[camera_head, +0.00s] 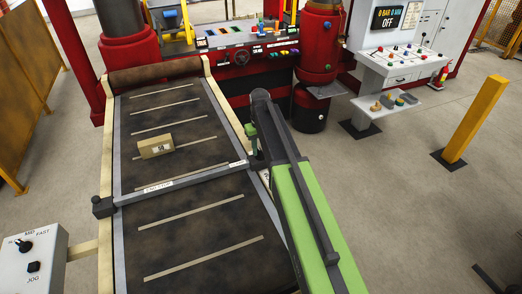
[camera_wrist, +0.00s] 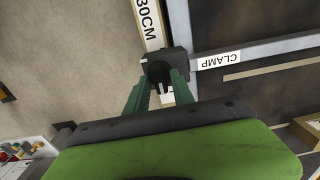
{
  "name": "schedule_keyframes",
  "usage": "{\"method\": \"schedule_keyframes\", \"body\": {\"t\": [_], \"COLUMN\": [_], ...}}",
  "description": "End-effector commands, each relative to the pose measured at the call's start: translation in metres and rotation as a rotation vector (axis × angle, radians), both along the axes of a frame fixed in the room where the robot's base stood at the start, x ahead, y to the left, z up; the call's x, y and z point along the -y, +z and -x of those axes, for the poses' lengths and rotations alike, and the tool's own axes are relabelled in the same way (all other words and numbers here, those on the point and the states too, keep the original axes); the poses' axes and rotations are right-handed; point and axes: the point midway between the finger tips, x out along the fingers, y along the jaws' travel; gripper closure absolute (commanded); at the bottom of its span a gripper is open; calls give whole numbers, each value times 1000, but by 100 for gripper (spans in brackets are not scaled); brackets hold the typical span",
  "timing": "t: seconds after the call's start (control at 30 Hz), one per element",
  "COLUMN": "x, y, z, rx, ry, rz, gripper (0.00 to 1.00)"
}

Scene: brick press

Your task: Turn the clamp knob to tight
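The clamp bar (camera_head: 190,176) lies across the belt, with a small white label reading CLAMP (camera_wrist: 219,60) near its right end. The dark clamp knob (camera_wrist: 160,73) is on a dark block at that end, in the wrist view. My gripper (camera_wrist: 165,83) has its two green fingers on either side of the knob, with the tips at its edges. The fingers stand apart, but I cannot tell whether they grip the knob or only surround it. In the head view my gripper (camera_head: 252,146) is beside the belt's right rail, and my arm hides the knob.
A tan brick (camera_head: 156,146) lies on the dark belt (camera_head: 200,235) beyond the bar. The red press (camera_head: 240,85) stands behind the belt. A control desk (camera_head: 400,65) and a yellow post (camera_head: 475,118) are at the right. A speed-dial box (camera_head: 32,262) is at lower left.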

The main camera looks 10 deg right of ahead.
Motion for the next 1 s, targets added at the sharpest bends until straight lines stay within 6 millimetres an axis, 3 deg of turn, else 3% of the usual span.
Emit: {"method": "schedule_keyframes", "body": {"t": [0.03, 0.2, 0.67, 1.0], "x": [0, 0, 4, 3], "y": [0, 0, 0, 0], "z": [0, 0, 0, 0], "rx": [0, 0, 0, 0], "ry": [0, -1, -37, -256], "rz": [0, 0, 1, 1], "gripper": [79, 100, 100, 100]}}
